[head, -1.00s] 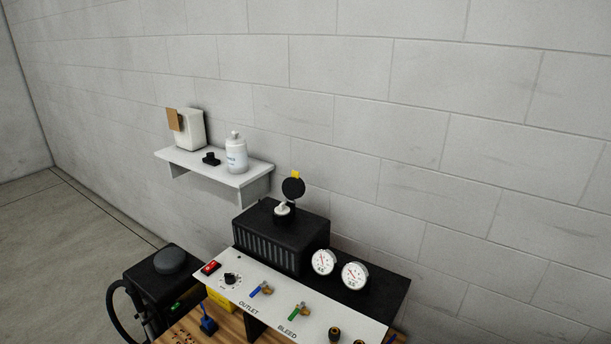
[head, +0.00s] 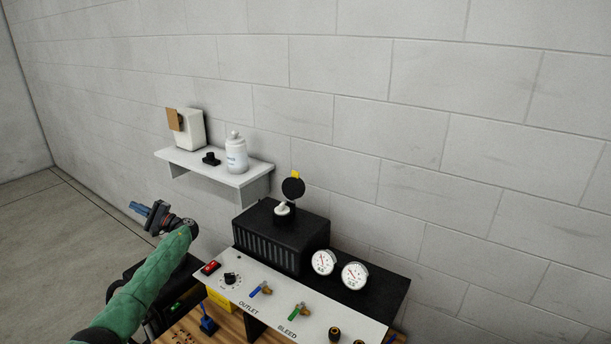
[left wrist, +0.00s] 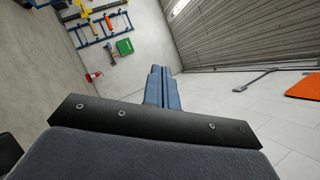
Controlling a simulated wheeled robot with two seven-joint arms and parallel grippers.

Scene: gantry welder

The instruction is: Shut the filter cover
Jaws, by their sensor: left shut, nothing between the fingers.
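The filter cover (head: 293,187) is a round black lid with a yellow tab (head: 295,174). It stands raised and open above a white filter piece (head: 282,209) on top of the black ribbed box (head: 270,240). My left gripper (head: 137,207) is shut and empty, off to the left of the box and below the shelf, well apart from the cover. In the left wrist view its blue fingers (left wrist: 162,88) are together with nothing between them. The cover is not in the left wrist view. My right gripper is not in view.
A wall shelf (head: 200,168) holds a white box (head: 190,130), a white bottle (head: 236,155) and a small black knob (head: 211,158). Space above the cover is clear.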

